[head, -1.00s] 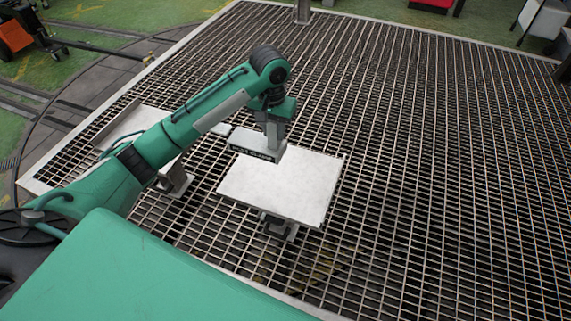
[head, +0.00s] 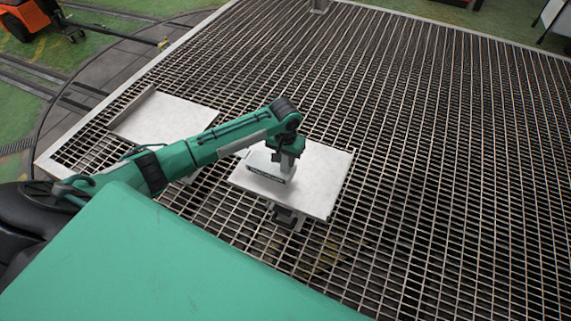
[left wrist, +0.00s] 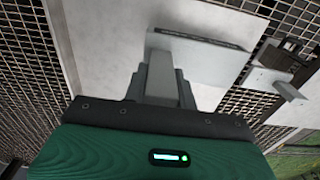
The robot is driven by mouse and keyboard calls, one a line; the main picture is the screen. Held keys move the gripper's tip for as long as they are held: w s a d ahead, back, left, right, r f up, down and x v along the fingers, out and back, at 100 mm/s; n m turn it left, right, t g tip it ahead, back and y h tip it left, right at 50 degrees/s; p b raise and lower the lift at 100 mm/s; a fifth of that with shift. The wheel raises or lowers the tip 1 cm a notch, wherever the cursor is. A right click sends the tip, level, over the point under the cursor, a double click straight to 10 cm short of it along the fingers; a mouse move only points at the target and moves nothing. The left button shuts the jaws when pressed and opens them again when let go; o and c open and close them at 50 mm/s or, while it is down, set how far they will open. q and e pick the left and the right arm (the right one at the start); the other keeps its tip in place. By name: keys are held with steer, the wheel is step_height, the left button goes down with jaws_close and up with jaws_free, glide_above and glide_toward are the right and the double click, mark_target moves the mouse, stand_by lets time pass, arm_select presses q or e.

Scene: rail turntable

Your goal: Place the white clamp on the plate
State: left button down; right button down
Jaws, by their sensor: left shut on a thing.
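My left gripper (head: 287,158) is shut on the white clamp (head: 268,168), a pale block with a dark strip along one edge. The clamp is over the left part of the white square plate (head: 322,180). I cannot tell whether its underside touches the plate. In the left wrist view the gripper's fingers (left wrist: 163,80) grip the clamp (left wrist: 205,62), with the pale plate (left wrist: 105,45) behind it. The clamp hides part of the plate. My right gripper is not in view.
A second pale tray (head: 165,120) with a raised edge stands at the left, partly behind my left arm. A bracket (head: 288,217) shows under the plate's near edge. Metal grating (head: 430,170) surrounds both, clear on the right.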

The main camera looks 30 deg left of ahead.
mark_target(285, 166)
arm_select(q)
steer(key=shift+f, duration=2)
steer(key=c, duration=1.1)
jaws_free()
steer(key=r+b, duration=0.1)
steer(key=r, duration=1.1)
steer(key=shift+s+r, duration=0.15)
steer(key=shift+s, duration=0.05)
